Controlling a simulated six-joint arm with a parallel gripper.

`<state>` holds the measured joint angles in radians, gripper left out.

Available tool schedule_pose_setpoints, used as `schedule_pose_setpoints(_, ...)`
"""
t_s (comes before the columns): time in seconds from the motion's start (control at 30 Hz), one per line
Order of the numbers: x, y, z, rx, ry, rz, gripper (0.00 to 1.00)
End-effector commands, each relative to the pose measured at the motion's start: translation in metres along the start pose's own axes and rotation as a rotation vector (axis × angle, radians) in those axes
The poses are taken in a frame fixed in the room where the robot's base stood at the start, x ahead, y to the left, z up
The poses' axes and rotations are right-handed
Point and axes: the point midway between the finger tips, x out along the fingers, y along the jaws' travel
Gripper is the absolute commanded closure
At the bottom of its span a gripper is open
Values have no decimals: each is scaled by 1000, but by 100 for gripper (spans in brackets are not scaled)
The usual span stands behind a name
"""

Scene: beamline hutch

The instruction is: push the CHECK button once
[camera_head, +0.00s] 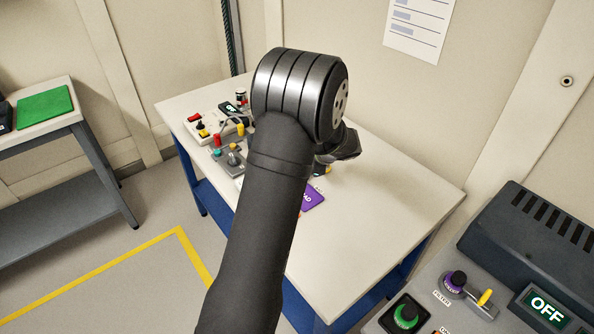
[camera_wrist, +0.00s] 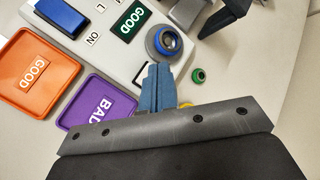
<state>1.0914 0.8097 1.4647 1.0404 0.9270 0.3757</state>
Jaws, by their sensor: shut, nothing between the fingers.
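In the wrist view a pale grey device carries a large blue button (camera_wrist: 60,14) in a dark frame, a dark green display reading GOOD (camera_wrist: 131,20), and a round dark holder (camera_wrist: 153,44) with a blue ring-shaped piece (camera_wrist: 168,42) in it. No CHECK label is readable. My gripper (camera_wrist: 157,70) has its blue fingers together and empty. The tips appear close to the device's edge, just below the round holder and right of the blue button. I cannot tell whether they touch. In the head view my arm hides the device and fingers.
An orange GOOD tray (camera_wrist: 36,72) and a purple BAD tray (camera_wrist: 98,103) lie beside the device. A small green ring (camera_wrist: 198,75) lies right of the fingers. Other control boxes (camera_head: 205,128) stand at the table's far left. The table's right side (camera_head: 390,190) is clear.

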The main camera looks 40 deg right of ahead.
Motion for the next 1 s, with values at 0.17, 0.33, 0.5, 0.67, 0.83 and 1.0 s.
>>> schedule_pose_setpoints(0.17, -4, -3, 3, -1, 1, -1, 100)
schedule_pose_setpoints(0.33, -15, -12, 11, -1, 0, -2, 100)
schedule_pose_setpoints(0.5, -27, -20, 19, -2, 1, -2, 100)
schedule_pose_setpoints(0.67, -35, -26, 25, -1, 0, -1, 100)
schedule_pose_setpoints(0.83, -35, -26, 26, 0, 0, 0, 100)
schedule_pose_setpoints(1.0, -35, -25, 25, 0, 0, 0, 100)
